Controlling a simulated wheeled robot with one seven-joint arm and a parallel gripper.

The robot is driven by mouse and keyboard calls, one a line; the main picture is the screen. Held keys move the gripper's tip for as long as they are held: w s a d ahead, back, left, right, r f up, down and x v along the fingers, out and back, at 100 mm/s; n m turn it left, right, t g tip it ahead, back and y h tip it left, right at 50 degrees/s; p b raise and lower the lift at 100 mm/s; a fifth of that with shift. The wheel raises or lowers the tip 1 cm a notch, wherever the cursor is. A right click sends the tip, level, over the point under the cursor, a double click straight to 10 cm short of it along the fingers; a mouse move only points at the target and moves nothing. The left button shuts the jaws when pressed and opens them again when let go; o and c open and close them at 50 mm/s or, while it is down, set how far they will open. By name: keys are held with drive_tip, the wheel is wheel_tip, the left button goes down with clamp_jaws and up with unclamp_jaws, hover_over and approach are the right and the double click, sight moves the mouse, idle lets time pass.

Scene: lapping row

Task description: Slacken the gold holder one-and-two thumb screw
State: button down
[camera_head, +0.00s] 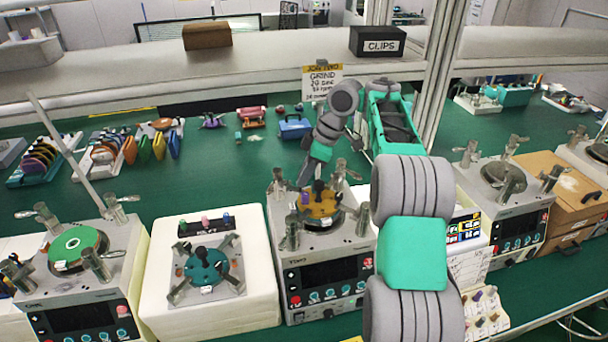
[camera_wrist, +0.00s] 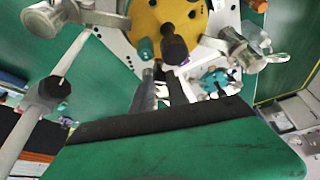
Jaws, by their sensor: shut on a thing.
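The gold holder (camera_head: 322,208) is a round gold plate on the middle machine, with a black post and small knobs on top. In the wrist view the gold holder (camera_wrist: 150,20) fills the top middle. A dark knob (camera_wrist: 175,50) and a teal-tipped knob (camera_wrist: 147,50) stand side by side at its near edge. My gripper (camera_wrist: 160,74) reaches this edge with its fingers close together, shut on a small thumb screw; which knob is between the tips is hard to tell. In the head view my gripper (camera_head: 304,182) comes down at the holder's left side.
Metal clamp posts (camera_wrist: 240,48) surround the holder close to my fingers. A teal holder (camera_head: 207,268) sits on a white block to the left, and a machine with a green disc (camera_head: 78,243) stands beyond it. Another machine (camera_head: 510,190) stands right.

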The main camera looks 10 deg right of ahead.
drive_tip(key=shift+n, duration=0.4)
idle(0.4)
drive_tip(key=c, duration=1.3)
unclamp_jaws()
drive_tip(key=shift+r+m, duration=0.1)
drive_tip(key=shift+m, duration=0.3)
